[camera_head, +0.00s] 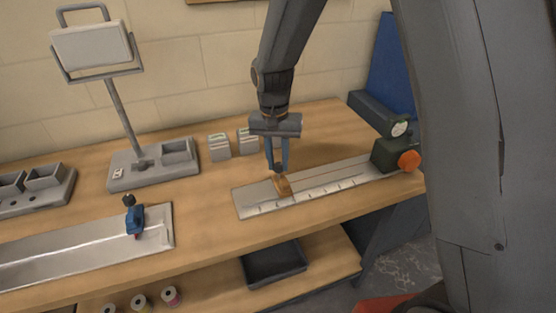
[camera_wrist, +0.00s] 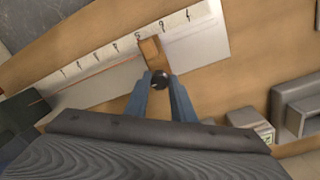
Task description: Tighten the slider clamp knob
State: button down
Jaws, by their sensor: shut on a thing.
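My gripper (camera_head: 278,166) points down over the scale plate (camera_head: 247,201) at the middle of the bench. Its blue fingers are shut on a dark round knob, which shows between the fingertips in the wrist view (camera_wrist: 160,80). The knob sits at the end of a small tan slider block (camera_wrist: 149,48). In the head view the slider block (camera_head: 283,187) rests on the plate below the fingers, towards the plate's left end. The fingers hide part of the knob, and I cannot tell how tight it is.
A dark green housing with a dial (camera_head: 390,152) and an orange knob (camera_head: 409,161) stands at the plate's right end. Another plate with a blue clamp (camera_head: 134,220) lies at left. Small boxes (camera_head: 220,147) and a lamp stand (camera_head: 140,172) are behind. A dark tray (camera_head: 273,265) sits on the lower shelf.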

aim_at(277, 165)
jog(key=shift+w+m, duration=0.1)
jog(key=shift+m, duration=0.2)
jog(key=c, duration=1.5)
grip_release()
jog(key=shift+a+r+b, duration=0.2)
jog(key=shift+r+b, duration=0.95)
jog(key=shift+r, duration=2.8)
jog(key=s+d+f+n+b, duration=0.1)
jog(key=s+d+f, duration=0.1)
jog(key=s+d, duration=0.3)
jog(key=s+d+f+n+t+b, duration=0.1)
jog(key=s+d+f, duration=0.1)
jog(key=s+d, duration=0.3)
jog(key=s+d+f+n+b, duration=0.1)
jog(key=s+d+f, duration=0.1)
jog(key=s+d, duration=0.3)
jog(key=shift+s+d+f+n+t+y, duration=0.1)
jog(key=shift+d+f+n+t+y, duration=0.2)
jog(key=shift+f, duration=0.1)
